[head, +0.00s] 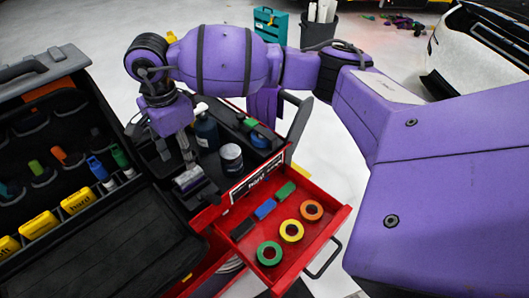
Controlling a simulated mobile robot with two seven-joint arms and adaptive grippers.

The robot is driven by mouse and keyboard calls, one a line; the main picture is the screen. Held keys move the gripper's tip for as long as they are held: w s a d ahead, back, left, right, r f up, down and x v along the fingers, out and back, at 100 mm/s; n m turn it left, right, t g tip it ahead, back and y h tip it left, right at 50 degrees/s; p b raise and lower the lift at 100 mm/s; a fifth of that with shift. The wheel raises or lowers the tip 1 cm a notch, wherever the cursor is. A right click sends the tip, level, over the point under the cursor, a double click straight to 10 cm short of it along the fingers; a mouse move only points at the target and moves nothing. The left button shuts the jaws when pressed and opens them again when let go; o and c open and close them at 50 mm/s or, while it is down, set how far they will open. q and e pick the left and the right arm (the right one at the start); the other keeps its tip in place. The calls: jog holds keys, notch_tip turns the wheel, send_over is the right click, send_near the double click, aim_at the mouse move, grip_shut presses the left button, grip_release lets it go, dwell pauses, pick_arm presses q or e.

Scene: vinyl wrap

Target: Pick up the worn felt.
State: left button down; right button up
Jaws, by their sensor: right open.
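I cannot clearly make out the worn felt; no label or visible wear picks it out. My right gripper (176,168) reaches down over the left part of the cart's black top tray, with its jaws open. A greyish piece (188,179) shows at the fingertips; I cannot tell whether it is a finger pad or a separate thing. Black (242,226), blue (265,209) and green (285,191) blocks lie in a row in the open red drawer (290,262). My left gripper is not in view.
A dark bottle (206,131) and a grey-lidded jar (231,158) stand in the tray right of the gripper. Orange (311,211), yellow (291,231) and green (269,253) tape rolls lie in the drawer. An open black tool case (110,243) is at left.

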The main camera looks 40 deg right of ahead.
aim_at(188, 174)
notch_tip(188, 174, down, 8)
jog(key=shift+w+r+p, duration=0.1)
jog(key=shift+p, duration=0.35)
jog(key=shift+r, duration=0.1)
jog(key=c, duration=0.9)
